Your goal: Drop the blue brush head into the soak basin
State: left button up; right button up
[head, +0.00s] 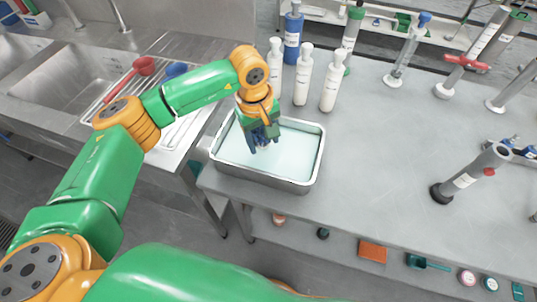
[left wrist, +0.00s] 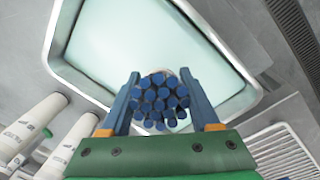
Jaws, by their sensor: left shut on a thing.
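The soak basin (head: 318,160) is a metal tray of pale liquid on the grey bench, and its rim also shows in the left wrist view (left wrist: 52,30). My left gripper (head: 260,143) is above the left part of the basin, pointing down. In the left wrist view my left gripper (left wrist: 160,88) is shut on the blue brush head (left wrist: 160,102), a round bundle of blue bristle tufts between the two fingers. The liquid lies beyond it. In the head view the brush head is mostly hidden by the fingers. My right gripper is not in view.
White bottles (head: 303,75) and a blue bottle (head: 293,35) stand close behind the basin.

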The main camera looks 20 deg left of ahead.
aim_at(260, 129)
pick_arm(q)
jog(key=shift+a+f, duration=0.1)
jog(key=shift+f, duration=0.7)
jog(key=o, duration=1.3)
jog(key=shift+r, duration=0.1)
jog(key=shift+c, duration=0.2)
jog(key=shift+o, duration=0.9)
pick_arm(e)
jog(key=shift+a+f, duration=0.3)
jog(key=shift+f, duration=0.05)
pick_arm(q)
jog(key=shift+r, duration=0.1)
jog(key=r+b, duration=0.1)
jog(key=r, duration=0.5)
jog(key=shift+s+a+b, duration=0.2)
jog(key=shift+b, duration=0.15)
jog(key=shift+s+r, duration=0.1)
jog(key=shift+r, duration=0.35)
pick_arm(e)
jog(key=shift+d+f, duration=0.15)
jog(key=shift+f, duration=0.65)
